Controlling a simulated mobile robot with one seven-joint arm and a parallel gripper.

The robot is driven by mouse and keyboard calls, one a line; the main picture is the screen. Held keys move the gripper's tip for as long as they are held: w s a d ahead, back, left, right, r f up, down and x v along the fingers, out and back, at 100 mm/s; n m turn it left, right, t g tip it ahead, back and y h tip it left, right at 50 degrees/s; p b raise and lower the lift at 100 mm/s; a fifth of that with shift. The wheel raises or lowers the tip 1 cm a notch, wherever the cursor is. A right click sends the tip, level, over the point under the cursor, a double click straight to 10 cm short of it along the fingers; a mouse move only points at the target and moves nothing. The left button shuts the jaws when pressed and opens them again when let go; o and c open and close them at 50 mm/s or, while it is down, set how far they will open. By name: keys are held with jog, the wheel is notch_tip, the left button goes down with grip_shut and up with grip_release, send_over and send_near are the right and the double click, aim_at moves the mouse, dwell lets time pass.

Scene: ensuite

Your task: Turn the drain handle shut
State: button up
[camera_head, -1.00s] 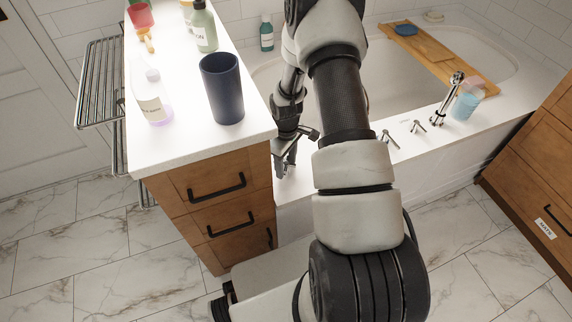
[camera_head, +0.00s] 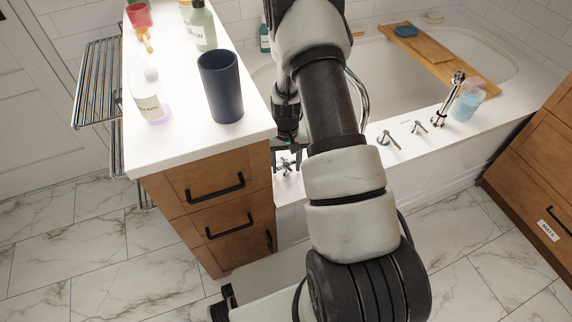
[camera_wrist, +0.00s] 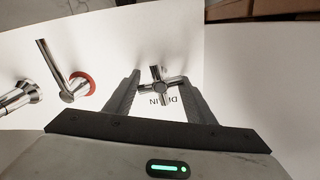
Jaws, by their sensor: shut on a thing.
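The drain handle (camera_wrist: 160,88) is a chrome cross-shaped knob on the white tub ledge, beside upside-down, partly covered lettering. My gripper (camera_wrist: 160,80) is shut on it, with one dark finger on each side against its arms. In the head view, the drain handle (camera_head: 285,166) shows at the ledge's left end, close to the wooden cabinet. My gripper (camera_head: 287,155) is just above it, partly hidden by my arm.
A lever tap with a red ring (camera_wrist: 76,86) stands left of the handle in the wrist view. The wooden cabinet (camera_head: 217,188), topped with bottles and a dark cup (camera_head: 220,88), stands close to my gripper. The bathtub (camera_head: 395,82) lies behind.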

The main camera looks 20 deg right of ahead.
aim_at(286, 163)
jog(key=shift+m, duration=0.6)
jog(key=o, duration=1)
jog(key=shift+o, duration=0.2)
notch_tip(286, 163, up, 12)
jog(key=p, duration=0.3)
